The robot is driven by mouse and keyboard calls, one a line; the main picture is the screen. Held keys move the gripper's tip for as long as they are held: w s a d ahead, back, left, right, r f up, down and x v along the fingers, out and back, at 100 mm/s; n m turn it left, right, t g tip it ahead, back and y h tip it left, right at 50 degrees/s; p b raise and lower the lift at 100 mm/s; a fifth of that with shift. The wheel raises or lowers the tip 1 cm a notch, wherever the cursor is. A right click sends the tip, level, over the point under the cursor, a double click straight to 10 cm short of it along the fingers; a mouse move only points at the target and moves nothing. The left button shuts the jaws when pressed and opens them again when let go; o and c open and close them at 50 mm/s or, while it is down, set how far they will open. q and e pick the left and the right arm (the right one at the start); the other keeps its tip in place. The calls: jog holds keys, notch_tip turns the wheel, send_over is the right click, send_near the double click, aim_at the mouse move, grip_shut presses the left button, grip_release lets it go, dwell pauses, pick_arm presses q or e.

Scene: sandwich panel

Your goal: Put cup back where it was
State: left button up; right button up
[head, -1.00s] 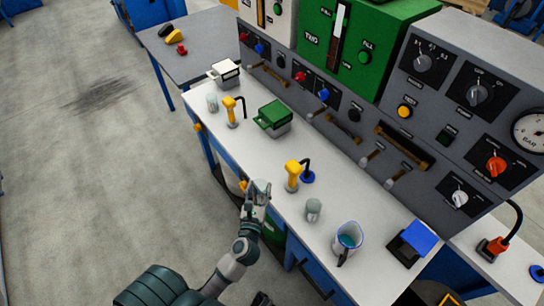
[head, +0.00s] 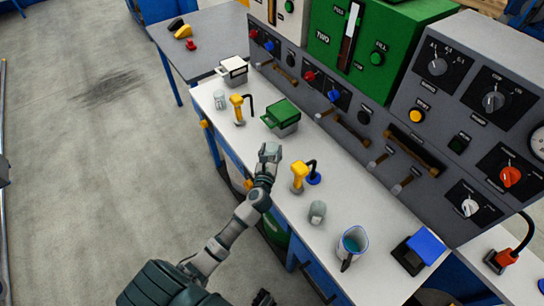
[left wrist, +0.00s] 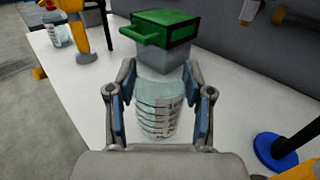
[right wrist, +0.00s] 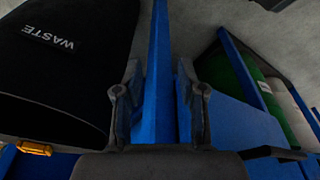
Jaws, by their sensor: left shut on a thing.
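My left gripper (head: 269,152) is shut on a clear graduated cup (left wrist: 158,112), which stands upright between its fingers (left wrist: 160,105) in the left wrist view. In the head view the hand mostly hides this cup, over the white bench between the green-lidded box (head: 281,117) and a yellow tap (head: 299,176). I cannot tell whether the cup touches the bench. My right gripper (right wrist: 160,105) is open below bench height, with a blue bar showing between its fingers; I see nothing held.
A grey cup (head: 317,212) and a jug of blue liquid (head: 352,246) stand nearer. The control panel (head: 400,110) borders the bench. A black waste bin (right wrist: 60,70) is near my right gripper.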

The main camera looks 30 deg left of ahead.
aim_at(270, 161)
pick_arm(q)
notch_tip(270, 161, down, 3)
jog(key=shift+a+f+b, duration=0.15)
jog(key=shift+b, duration=0.6)
jog(key=shift+f, duration=0.1)
pick_arm(e)
jog(key=r, duration=0.5)
jog(key=shift+s, duration=0.4)
pick_arm(q)
jog(key=o, duration=1.2)
pick_arm(e)
jog(key=shift+r, duration=0.15)
